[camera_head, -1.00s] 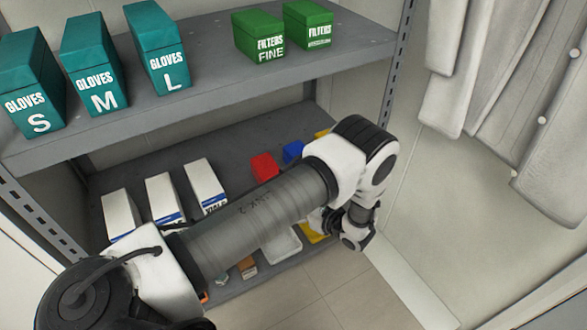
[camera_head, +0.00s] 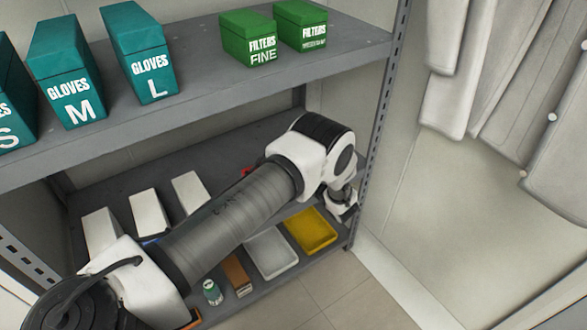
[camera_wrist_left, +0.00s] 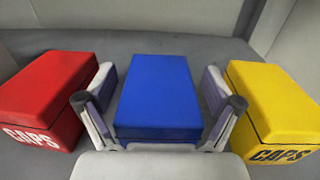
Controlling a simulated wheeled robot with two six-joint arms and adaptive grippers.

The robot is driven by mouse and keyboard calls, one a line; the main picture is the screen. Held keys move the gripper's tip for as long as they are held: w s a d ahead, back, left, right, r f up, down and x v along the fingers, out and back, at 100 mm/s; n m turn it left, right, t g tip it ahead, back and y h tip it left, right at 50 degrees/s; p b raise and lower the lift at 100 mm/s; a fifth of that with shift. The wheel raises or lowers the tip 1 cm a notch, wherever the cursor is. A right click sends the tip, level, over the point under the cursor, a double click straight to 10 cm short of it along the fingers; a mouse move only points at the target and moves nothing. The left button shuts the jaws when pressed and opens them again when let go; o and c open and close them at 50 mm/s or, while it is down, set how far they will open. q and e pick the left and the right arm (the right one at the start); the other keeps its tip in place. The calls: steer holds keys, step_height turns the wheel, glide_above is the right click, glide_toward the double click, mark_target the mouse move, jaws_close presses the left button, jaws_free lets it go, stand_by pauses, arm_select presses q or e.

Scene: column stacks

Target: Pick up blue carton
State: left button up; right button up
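The blue carton (camera_wrist_left: 160,95) lies on the shelf in the middle of the left wrist view, and my arm hides it in the head view. My left gripper (camera_wrist_left: 158,82) is open, with one finger on each side of the blue carton. Narrow gaps seem to separate the fingers from its sides. In the head view my left arm reaches across the lower shelf, and its fingers are hidden. My right gripper is in neither view.
A red CAPS carton (camera_wrist_left: 45,100) stands close left of the gripper, and a yellow CAPS carton (camera_wrist_left: 272,110) close right. The upper shelf (camera_head: 200,95) lies above my arm. White cartons (camera_head: 148,212), a white tray (camera_head: 270,253) and a yellow tray (camera_head: 310,230) are lower.

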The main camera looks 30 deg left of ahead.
arm_select(q)
steer(key=c, duration=0.7)
steer(key=shift+c, duration=0.4)
